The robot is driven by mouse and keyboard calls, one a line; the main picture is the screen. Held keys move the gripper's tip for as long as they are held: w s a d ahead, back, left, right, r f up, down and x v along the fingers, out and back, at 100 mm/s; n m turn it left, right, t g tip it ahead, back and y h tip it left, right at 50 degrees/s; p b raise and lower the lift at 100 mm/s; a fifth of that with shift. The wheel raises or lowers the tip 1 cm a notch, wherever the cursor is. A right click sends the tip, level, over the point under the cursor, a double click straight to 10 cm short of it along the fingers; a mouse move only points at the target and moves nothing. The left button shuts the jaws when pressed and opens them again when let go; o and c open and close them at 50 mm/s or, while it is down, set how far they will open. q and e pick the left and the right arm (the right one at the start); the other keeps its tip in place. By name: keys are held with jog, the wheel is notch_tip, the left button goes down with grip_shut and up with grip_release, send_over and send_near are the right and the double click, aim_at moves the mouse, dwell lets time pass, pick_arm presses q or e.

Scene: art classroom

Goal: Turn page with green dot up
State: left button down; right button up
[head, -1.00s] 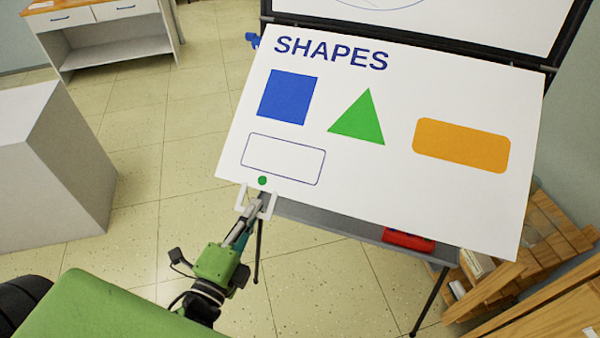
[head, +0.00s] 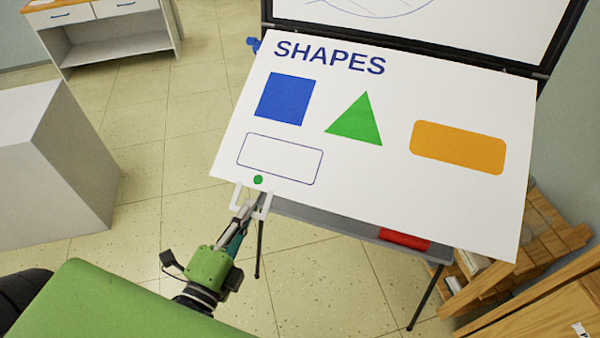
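The white page (head: 390,180) headed "SHAPES" hangs from the top of an easel. It shows a blue square, a green triangle, an orange rounded rectangle and an empty outlined box. The green dot (head: 258,180) is at its lower left edge, below the outlined box. The page's lower edge stands out over the easel's grey tray. My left gripper (head: 252,198) is at that edge just below the dot. Its white fingers are spread apart, with the tips at the page edge; I cannot tell whether they touch it. My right gripper is not in view.
Another sheet (head: 430,25) shows on the dark-framed board above the page. A red object (head: 404,239) lies on the grey tray (head: 330,222). Wooden racks (head: 550,235) stand at right. A grey block (head: 50,165) stands at left. Tiled floor between is clear.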

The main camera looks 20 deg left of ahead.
pick_arm(q)
jog(key=shift+s+a+r+p, duration=0.1)
jog(key=shift+s+r+p, duration=0.3)
jog(key=shift+r+p, duration=0.4)
jog(key=shift+s+d+r+p, duration=0.1)
jog(key=shift+s+r+p, duration=0.4)
jog(key=shift+r, duration=0.6)
jog(key=shift+s+a+r+p, duration=0.1)
jog(key=shift+s+r+p, duration=0.2)
jog(key=shift+r+p, duration=0.55)
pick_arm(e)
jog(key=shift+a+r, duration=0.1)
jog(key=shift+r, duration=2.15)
pick_arm(q)
jog(key=shift+r, duration=0.1)
